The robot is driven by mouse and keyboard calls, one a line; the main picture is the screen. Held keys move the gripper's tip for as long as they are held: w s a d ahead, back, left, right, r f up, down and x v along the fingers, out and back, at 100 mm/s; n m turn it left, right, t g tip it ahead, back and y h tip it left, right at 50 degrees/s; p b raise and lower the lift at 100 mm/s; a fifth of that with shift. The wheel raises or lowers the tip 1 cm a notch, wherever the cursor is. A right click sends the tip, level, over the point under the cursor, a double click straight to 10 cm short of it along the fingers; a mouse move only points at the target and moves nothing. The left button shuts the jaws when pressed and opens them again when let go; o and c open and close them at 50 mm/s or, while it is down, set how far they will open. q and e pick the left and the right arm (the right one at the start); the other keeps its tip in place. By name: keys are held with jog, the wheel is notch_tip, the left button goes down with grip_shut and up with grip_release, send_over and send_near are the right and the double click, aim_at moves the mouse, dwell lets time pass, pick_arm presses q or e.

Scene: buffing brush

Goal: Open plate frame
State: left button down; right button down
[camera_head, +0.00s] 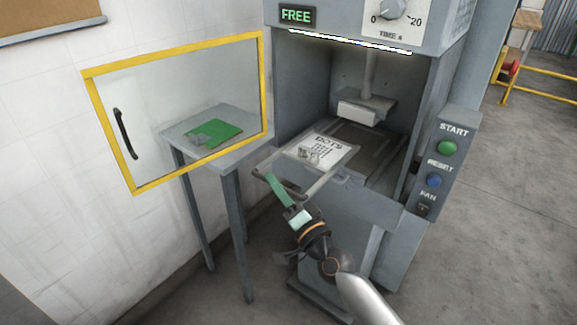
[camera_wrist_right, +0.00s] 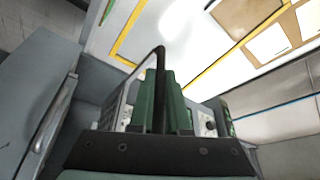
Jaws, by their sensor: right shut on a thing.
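The plate frame (camera_head: 322,186) is a thin grey frame at the front of the machine's opening, around a white plate marked DOTS (camera_head: 326,146). Small grey pieces lie on the plate. My right gripper (camera_head: 271,178) has green fingers and is at the frame's front left corner. In the right wrist view its green fingers (camera_wrist_right: 163,98) are shut on a dark bent bar (camera_wrist_right: 160,62), which looks like part of the frame. The fingers hide part of the bar. My left gripper is not in view.
The machine's yellow-edged clear door (camera_head: 190,70) stands open at the left. Behind it is a grey side table (camera_head: 178,132) with a green cloth (camera_head: 226,131). A button panel (camera_head: 440,165) is at the right of the opening. A press head (camera_head: 360,112) hangs inside.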

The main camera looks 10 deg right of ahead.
jog(key=shift+s+a, duration=0.55)
jog(key=shift+a, duration=0.2)
jog(key=c, duration=0.9)
grip_release()
jog(key=shift+s, duration=0.1)
jog(key=shift+b+v, duration=0.7)
jog(key=shift+v, duration=5.5)
jog(key=shift+f, duration=0.15)
